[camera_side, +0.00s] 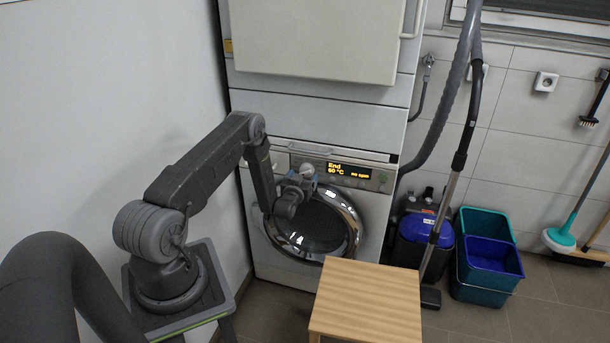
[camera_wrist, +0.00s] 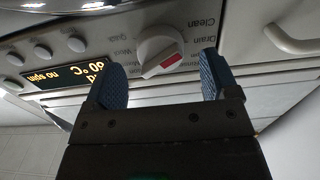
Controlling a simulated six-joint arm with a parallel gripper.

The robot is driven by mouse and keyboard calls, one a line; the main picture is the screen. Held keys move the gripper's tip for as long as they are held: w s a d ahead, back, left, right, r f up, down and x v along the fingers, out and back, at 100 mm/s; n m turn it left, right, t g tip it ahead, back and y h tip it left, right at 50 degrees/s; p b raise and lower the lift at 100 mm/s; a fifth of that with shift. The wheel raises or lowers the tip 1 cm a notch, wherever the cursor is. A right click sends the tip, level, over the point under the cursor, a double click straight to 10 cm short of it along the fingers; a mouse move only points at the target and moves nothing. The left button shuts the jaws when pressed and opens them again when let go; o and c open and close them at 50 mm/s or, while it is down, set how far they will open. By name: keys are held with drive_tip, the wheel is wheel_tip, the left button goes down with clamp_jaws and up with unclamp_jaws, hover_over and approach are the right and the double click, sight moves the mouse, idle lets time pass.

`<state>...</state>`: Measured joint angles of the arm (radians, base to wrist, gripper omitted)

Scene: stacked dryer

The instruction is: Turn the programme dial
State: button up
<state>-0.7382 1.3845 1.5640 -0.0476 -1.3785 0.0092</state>
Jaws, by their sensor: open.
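The programme dial (camera_wrist: 158,47) is a round white knob with a raised grip bar marked by a red patch, on the machine's panel. Printed words such as Clean, Drain and Rinse ring it. My gripper (camera_wrist: 161,78) is open, with one blue ridged finger on each side of the dial's lower part in the wrist view. I cannot tell whether either finger touches it. In the side view, my gripper (camera_side: 297,184) is at the panel by the dial (camera_side: 307,169), left of the lit display (camera_side: 348,171). The display reads "End", "60 °C" and "no spin".
The round door (camera_side: 315,228) is below the panel. A wooden stool (camera_side: 367,300) stands in front. A blue-lidded vacuum (camera_side: 424,231) and buckets (camera_side: 489,260) are to the right. A handle (camera_wrist: 291,40) and round buttons (camera_wrist: 76,44) flank the dial.

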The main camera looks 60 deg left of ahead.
sight(307, 170)
drive_tip(key=shift+x, duration=1.35)
drive_tip(key=c, duration=0.9)
